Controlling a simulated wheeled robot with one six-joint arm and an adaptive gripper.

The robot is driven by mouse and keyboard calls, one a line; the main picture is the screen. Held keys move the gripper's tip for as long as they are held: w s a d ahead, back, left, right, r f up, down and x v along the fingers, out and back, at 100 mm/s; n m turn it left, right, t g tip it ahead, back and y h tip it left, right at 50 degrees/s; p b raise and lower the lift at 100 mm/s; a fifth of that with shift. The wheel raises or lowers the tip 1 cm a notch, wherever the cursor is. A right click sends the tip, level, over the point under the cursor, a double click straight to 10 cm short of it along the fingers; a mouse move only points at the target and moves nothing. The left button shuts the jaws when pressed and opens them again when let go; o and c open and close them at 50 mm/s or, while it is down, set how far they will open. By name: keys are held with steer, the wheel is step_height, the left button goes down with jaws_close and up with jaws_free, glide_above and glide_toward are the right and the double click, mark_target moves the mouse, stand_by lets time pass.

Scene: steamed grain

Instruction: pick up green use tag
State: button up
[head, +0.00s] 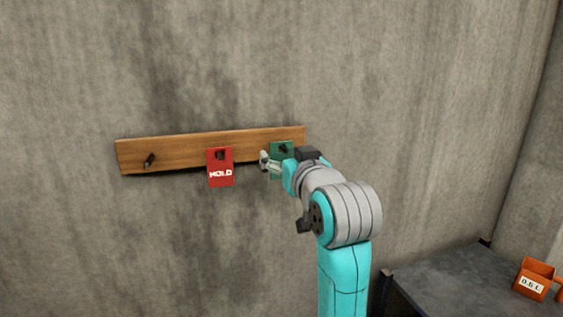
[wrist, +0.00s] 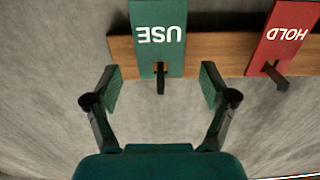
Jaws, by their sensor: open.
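The green USE tag (wrist: 157,42) hangs on a dark peg of the wooden rail, shown upside down in the wrist view. In the head view the green tag (head: 283,149) is partly hidden behind my arm. My gripper (wrist: 160,84) is open, its two fingers apart on either side of the tag's lower-pictured end and the peg. No contact with the tag shows. In the head view my gripper (head: 268,164) is at the rail, beside the green tag.
The red HOLD tag (head: 220,168) hangs on the rail (head: 185,147) left of the green one; an empty peg (head: 150,160) is farther left. A concrete wall stands behind. At lower right, a dark surface (head: 450,284) carries an orange scoop-like container (head: 535,279).

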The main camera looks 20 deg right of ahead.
steer(key=shift+w, duration=1.2)
steer(key=c, duration=0.9)
steer(key=shift+w+r, duration=0.1)
steer(key=shift+r, duration=0.1)
